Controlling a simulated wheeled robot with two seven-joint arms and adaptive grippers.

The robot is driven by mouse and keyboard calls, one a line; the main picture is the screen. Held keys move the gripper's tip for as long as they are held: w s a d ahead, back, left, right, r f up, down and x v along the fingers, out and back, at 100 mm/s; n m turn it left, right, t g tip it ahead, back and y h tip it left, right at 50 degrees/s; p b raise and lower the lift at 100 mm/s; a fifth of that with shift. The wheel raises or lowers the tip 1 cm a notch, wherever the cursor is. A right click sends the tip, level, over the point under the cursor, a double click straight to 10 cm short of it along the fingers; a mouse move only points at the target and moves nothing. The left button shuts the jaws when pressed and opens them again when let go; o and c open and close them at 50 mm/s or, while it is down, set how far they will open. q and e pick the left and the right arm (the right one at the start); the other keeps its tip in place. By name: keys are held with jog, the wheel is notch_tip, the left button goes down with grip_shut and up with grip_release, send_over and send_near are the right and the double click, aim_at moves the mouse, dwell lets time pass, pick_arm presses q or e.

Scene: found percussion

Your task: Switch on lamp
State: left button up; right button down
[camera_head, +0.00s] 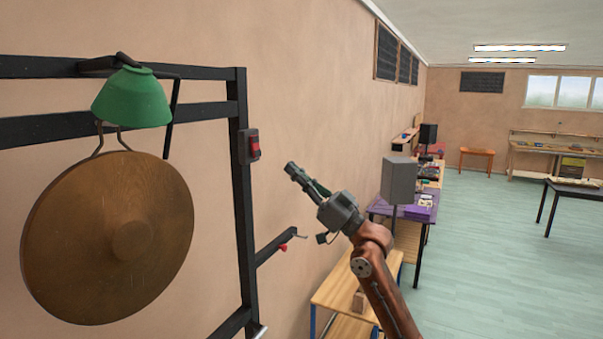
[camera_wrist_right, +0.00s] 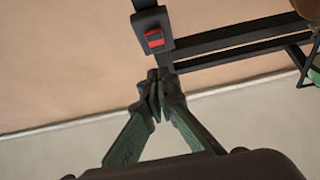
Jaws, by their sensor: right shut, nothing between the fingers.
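A green lamp (camera_head: 132,97) hangs from the black frame above a large bronze gong. A dark switch box with a red rocker switch (camera_head: 254,147) is fixed to the frame's right upright. The red switch also shows in the right wrist view (camera_wrist_right: 154,39), just beyond the fingertips. My right gripper (camera_head: 291,168) is shut and empty, to the right of the switch and a little lower, apart from it in the head view. In the right wrist view its closed fingertips (camera_wrist_right: 157,76) lie below the switch box. My left gripper is not in view.
The gong (camera_head: 110,240) hangs at the left on the black frame (camera_head: 240,200). A black bar with a red clip (camera_head: 283,247) juts from the frame below my right gripper. A wooden bench (camera_head: 345,290) and a grey box on a stand (camera_head: 398,180) are to the right.

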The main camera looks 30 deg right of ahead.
aim_at(257, 150)
jog(key=w+a+p, duration=0.1)
jog(key=w, duration=0.1)
jog(key=w+a+r+p, duration=0.1)
jog(key=w, duration=0.1)
jog(key=w+a+r+p, duration=0.1)
jog(key=w+a+p, duration=0.1)
jog(key=shift+w, duration=0.4)
